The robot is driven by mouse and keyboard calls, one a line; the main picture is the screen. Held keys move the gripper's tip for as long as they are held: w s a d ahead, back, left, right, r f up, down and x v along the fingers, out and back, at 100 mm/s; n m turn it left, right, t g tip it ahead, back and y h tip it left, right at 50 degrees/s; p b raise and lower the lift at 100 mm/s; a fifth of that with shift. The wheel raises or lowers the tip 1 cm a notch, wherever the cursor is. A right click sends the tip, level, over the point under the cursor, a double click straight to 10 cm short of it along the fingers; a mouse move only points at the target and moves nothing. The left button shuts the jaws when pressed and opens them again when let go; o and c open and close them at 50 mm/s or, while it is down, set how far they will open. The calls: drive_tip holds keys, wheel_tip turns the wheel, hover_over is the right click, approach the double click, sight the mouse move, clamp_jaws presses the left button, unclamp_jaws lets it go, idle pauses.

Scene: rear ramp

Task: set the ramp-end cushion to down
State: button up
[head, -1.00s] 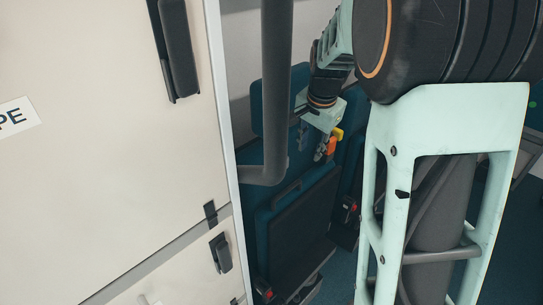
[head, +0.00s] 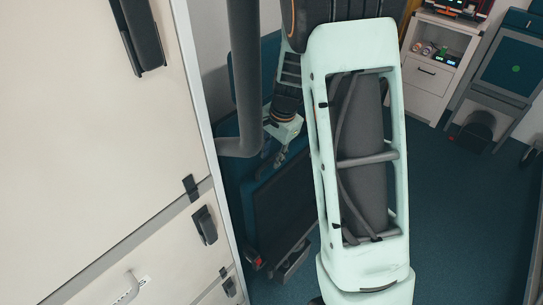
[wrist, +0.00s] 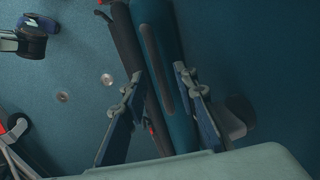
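The cushion (head: 285,205) is a teal pad with a dark face, tilted up steeply beside the wall in the head view. In the wrist view the cushion (wrist: 160,55) shows nearly edge-on, a teal band beside a dark one. My gripper (head: 275,160) is at the cushion's upper edge. Its two fingers (wrist: 158,72) are spread, one on each side of the cushion's edge. I cannot tell whether either finger touches it. The teal backrest (head: 240,100) is partly hidden by a grey pole and my arm.
A cream cabinet (head: 110,130) fills the left, with a grey pole (head: 245,75) close to my gripper. A white cabinet (head: 437,65) and another teal seat (head: 505,65) stand at the back right. The blue floor (head: 460,210) on the right is open.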

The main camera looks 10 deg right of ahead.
drive_tip(key=shift+f, duration=0.2)
clamp_jaws()
drive_tip(key=shift+d, duration=0.1)
idle(0.4)
